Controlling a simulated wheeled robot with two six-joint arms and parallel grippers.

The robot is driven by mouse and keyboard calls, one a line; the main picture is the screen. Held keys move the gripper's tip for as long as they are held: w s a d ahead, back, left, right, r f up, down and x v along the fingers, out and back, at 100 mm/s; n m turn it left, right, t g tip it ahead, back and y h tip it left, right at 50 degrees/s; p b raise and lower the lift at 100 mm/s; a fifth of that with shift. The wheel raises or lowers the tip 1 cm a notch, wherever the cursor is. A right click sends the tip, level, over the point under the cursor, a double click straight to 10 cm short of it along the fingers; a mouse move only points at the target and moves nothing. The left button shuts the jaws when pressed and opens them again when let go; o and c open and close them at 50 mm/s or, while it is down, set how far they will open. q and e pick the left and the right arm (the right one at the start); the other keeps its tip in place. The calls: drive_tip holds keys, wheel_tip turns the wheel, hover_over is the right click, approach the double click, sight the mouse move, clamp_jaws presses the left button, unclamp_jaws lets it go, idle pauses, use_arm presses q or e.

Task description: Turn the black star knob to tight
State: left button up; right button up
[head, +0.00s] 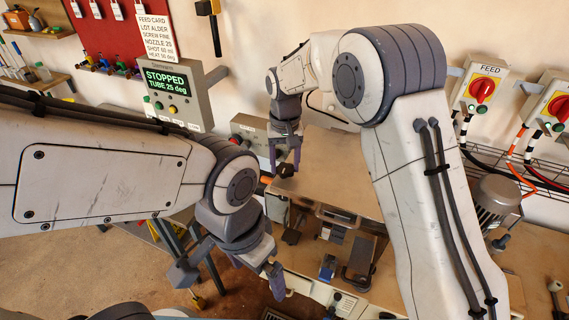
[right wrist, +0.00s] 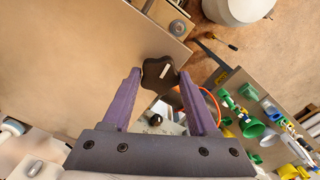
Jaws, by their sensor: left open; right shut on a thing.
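The black star knob (right wrist: 158,73) has several rounded lobes and a white mark, which slants up to the right in the right wrist view. My right gripper (right wrist: 160,77) has its two purple fingers on either side of the knob, shut on it at the tips. In the head view, the knob (head: 286,170) is a small dark shape at the tips of my right gripper (head: 286,164), above the tan panel's left edge. My left gripper (head: 275,284) hangs open, lower in the head view, apart from the knob.
A tan panel (head: 335,170) lies beside the knob. A display (head: 170,85) at the left reads STOPPED, TUBE 25 deg. An orange cable (right wrist: 211,100) and green parts (right wrist: 252,129) show in the right wrist view.

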sight(285, 167)
drive_tip(key=shift+w, duration=0.1)
idle(0.3)
drive_tip(key=o, duration=1.4)
drive_tip(key=shift+c, duration=0.2)
wheel_tip(285, 167, up, 10)
drive_tip(key=b, duration=0.3)
drive_tip(key=shift+r, duration=0.25)
drive_tip(key=shift+f, duration=0.1)
wheel_tip(285, 167, down, 10)
drive_tip(key=p, duration=0.3)
drive_tip(key=shift+f, duration=0.2)
